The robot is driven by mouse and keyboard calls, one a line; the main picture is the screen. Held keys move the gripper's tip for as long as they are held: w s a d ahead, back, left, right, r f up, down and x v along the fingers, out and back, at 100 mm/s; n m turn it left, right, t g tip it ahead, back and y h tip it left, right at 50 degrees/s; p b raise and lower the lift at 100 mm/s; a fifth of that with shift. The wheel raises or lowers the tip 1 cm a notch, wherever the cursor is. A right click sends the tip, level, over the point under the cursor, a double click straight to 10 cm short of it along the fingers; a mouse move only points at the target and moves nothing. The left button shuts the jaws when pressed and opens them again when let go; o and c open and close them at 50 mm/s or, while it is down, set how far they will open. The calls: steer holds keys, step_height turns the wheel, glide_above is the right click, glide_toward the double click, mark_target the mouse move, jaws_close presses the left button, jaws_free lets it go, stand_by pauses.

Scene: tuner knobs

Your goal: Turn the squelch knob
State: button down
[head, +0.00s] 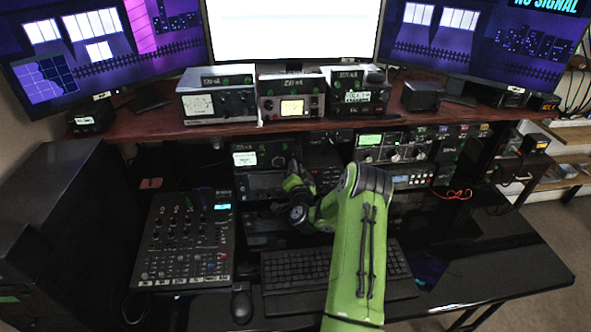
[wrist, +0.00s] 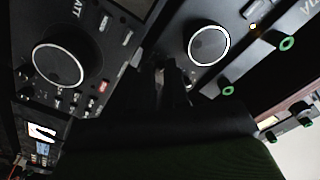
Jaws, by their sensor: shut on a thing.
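My gripper (head: 298,182) reaches the front of the dark radio (head: 264,181) on the lower shelf, below the middle of the desk hutch. In the wrist view its dark fingers (wrist: 172,82) are close together against the panel, between two large round dials, one on the left (wrist: 68,62) and one on the right (wrist: 209,45). The fingers are shut on a small knob, which they mostly hide. I cannot read a squelch label, and cannot tell how far the knob is turned.
Small buttons and knobs surround the fingers, including a green-ringed knob (wrist: 287,43). Another radio (head: 258,154) sits just above, and more units (head: 392,147) stand to the right.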

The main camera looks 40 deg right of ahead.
steer(key=c, duration=1.1)
jaws_free()
steer(key=b+v, duration=1.5)
steer(key=b, duration=0.1)
steer(key=shift+s+a, duration=0.25)
